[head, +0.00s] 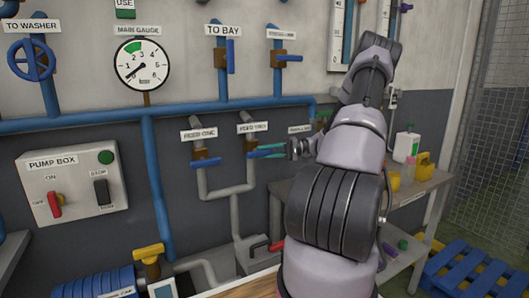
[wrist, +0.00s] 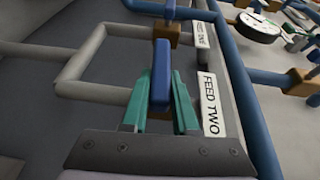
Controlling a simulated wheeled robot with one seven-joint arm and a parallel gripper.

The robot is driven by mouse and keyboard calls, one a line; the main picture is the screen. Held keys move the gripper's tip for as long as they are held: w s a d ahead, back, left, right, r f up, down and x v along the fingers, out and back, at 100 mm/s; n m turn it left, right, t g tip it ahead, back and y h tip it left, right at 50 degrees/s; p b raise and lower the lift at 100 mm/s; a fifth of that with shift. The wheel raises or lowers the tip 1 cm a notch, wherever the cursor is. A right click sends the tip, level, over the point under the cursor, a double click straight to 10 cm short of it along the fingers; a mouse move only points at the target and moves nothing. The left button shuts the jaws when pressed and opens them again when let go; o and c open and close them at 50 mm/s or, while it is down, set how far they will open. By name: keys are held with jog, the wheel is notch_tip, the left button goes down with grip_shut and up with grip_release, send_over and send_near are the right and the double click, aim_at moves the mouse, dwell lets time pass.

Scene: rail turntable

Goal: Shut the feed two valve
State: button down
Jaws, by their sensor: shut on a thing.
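The feed two valve (head: 252,144) sits on a grey pipe below its "FEED TWO" label (wrist: 209,103). Its blue handle (wrist: 161,66) lies crosswise to the pipe in the wrist view. My gripper (head: 260,151) reaches it from the right in the head view. Its teal fingers are shut on the handle, one on each side, as the wrist view (wrist: 160,90) shows. The fingers hide most of the handle in the head view. The valve body is mostly hidden behind the handle in the wrist view.
The feed one valve (head: 206,161) is close on the left, its blue handle also crosswise. A horizontal blue pipe (head: 190,109) runs above. My arm covers part of another valve on the right. A shelf (head: 415,190) with bottles stands beyond it.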

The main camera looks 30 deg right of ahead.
jog(key=shift+f+y, duration=0.15)
jog(key=shift+y, duration=0.35)
jog(key=c, duration=0.7)
grip_release()
